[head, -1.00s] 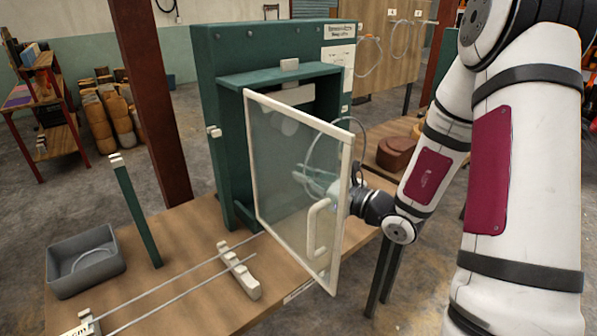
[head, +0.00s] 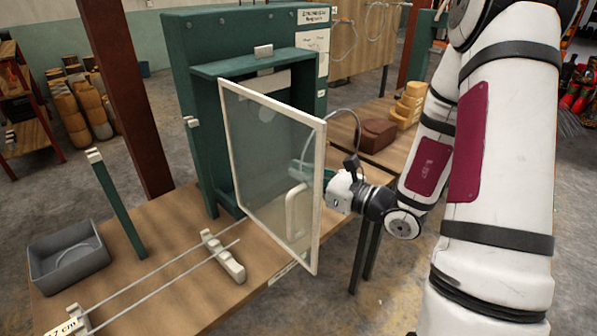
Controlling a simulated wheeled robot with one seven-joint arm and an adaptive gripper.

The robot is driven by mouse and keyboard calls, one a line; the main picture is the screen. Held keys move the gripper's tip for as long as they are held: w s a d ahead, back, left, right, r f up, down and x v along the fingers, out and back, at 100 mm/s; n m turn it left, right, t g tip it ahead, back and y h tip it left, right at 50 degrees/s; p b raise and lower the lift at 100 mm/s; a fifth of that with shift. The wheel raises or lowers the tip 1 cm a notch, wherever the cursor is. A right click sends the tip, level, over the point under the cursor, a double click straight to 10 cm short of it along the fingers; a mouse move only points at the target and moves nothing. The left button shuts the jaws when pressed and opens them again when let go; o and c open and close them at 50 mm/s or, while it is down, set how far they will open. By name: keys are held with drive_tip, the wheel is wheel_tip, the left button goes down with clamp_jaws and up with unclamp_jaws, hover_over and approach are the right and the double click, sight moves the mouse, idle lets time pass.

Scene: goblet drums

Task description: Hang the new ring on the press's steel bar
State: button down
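The green press (head: 185,95) stands on the wooden bench with its framed clear door (head: 265,165) swung open toward me. I cannot make out its steel bar; the door and its pane cover much of the inside. My gripper (head: 308,178) is behind the door's free edge, its fingers mostly hidden by the frame and blurred by the pane. The new ring (head: 352,122), a thin pale hoop, stands up in the air at the fingers. Its right arc shows past the door edge. My gripper appears shut on it, though the contact is hidden.
Two rods (head: 150,283) lie along the bench (head: 190,240) through a pale block (head: 224,257). A grey tray (head: 68,258) and green post (head: 117,205) are at left. Behind, rings (head: 376,20) hang on a board; a brown block (head: 378,134) sits on another bench.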

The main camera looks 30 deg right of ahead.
drive_tip(key=s+d+r+p, duration=0.1)
drive_tip(key=s+r+p, duration=0.3)
drive_tip(key=r, duration=0.1)
drive_tip(key=shift+s+d+r+p, duration=0.25)
drive_tip(key=shift+r+p, duration=0.1)
drive_tip(key=shift+r, duration=0.05)
idle(0.8)
